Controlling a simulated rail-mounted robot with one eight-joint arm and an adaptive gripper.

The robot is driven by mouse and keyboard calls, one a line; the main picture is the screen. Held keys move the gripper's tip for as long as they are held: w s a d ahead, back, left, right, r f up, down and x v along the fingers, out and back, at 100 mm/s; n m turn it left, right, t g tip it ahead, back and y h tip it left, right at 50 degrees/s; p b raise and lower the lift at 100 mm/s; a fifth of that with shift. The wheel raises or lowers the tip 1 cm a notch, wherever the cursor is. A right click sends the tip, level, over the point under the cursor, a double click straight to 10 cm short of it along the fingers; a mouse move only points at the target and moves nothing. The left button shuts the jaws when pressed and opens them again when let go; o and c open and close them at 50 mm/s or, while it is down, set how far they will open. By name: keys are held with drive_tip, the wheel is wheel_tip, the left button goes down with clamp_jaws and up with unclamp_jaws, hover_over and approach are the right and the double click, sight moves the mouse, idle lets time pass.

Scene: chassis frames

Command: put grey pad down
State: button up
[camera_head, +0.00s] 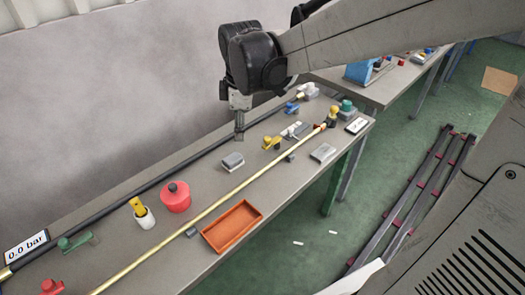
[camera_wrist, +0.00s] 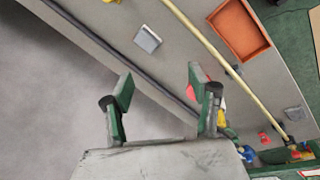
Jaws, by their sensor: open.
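A small grey pad (camera_head: 232,161) lies flat on the workbench (camera_head: 205,190), between the dark pipe and the brass rod. It also shows in the wrist view (camera_wrist: 148,39), beyond my fingertips and apart from them. My gripper (camera_head: 239,135) hangs above the bench, just behind the pad in the head view. In the wrist view its two green fingers (camera_wrist: 160,84) are spread wide with nothing between them. Another flat grey block (camera_head: 323,152) lies near the bench's front edge.
The dark pipe (camera_head: 170,174) and brass rod (camera_head: 225,198) run along the bench.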

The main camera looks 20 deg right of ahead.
drive_tip(key=s+r+m+t, duration=0.2)
drive_tip(key=s+m+t, duration=0.2)
drive_tip(key=s+m, duration=1)
drive_tip(key=shift+s+r+t, duration=0.3)
drive_tip(key=shift+s+r, duration=0.05)
drive_tip(key=shift+s, duration=1.9)
drive_tip(key=shift+o, duration=0.9)
drive_tip(key=shift+w, duration=0.1)
